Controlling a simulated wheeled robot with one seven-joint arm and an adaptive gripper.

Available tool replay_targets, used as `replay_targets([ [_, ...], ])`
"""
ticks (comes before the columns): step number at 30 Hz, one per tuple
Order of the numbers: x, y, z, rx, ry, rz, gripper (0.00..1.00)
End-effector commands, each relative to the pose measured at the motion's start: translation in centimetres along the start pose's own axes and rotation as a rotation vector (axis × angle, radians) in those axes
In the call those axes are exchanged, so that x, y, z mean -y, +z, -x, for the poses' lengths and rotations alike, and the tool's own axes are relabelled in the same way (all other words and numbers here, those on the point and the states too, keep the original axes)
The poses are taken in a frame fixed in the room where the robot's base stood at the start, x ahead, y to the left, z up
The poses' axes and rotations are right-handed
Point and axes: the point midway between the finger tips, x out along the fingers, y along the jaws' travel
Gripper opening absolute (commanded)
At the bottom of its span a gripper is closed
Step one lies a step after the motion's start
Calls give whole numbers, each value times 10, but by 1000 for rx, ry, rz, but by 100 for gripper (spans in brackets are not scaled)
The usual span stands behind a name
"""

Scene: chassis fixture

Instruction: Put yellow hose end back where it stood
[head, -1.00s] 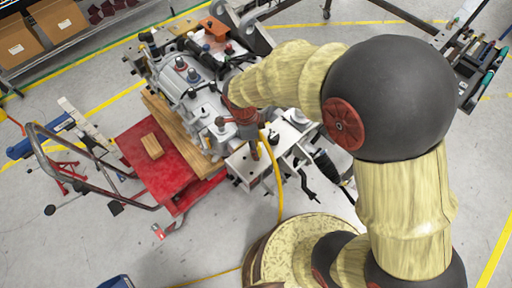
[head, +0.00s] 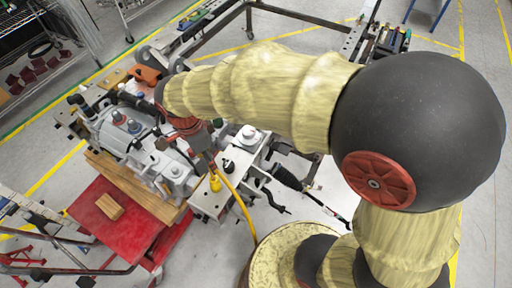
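The yellow hose end (head: 215,183) is right below the tip of my gripper (head: 208,160), over a grey metal plate of the chassis fixture (head: 205,203). Its yellow hose (head: 238,200) bends from there and hangs down to the right, past the plate's edge. My gripper comes in from the upper right and points down. Its fingers are small and partly hidden by the wrist, so their grip on the hose end cannot be made out. Whether the hose end touches the plate is also unclear.
A grey engine-like assembly (head: 125,128) stands on wooden boards (head: 130,188) just left of my gripper. A red cart top (head: 110,232) with a small wood block (head: 109,206) is at lower left. A black shaft (head: 287,177) juts out to the right. Open floor lies farther right.

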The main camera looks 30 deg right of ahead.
Motion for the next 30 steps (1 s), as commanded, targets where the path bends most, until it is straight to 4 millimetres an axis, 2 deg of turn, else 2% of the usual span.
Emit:
replay_targets([
  [1, -4, -12, 17, 13, -34, 69, 46],
  [6, -29, -48, 61, 21, -148, 403, 46],
  [9, -47, -66, 82, -2, -219, 600, 46],
  [15, -88, -96, 113, -110, -342, 988, 46],
  [22, -122, -114, 129, -262, -412, 1313, 46],
  [30, -132, -117, 130, -315, -420, 1419, 46],
])
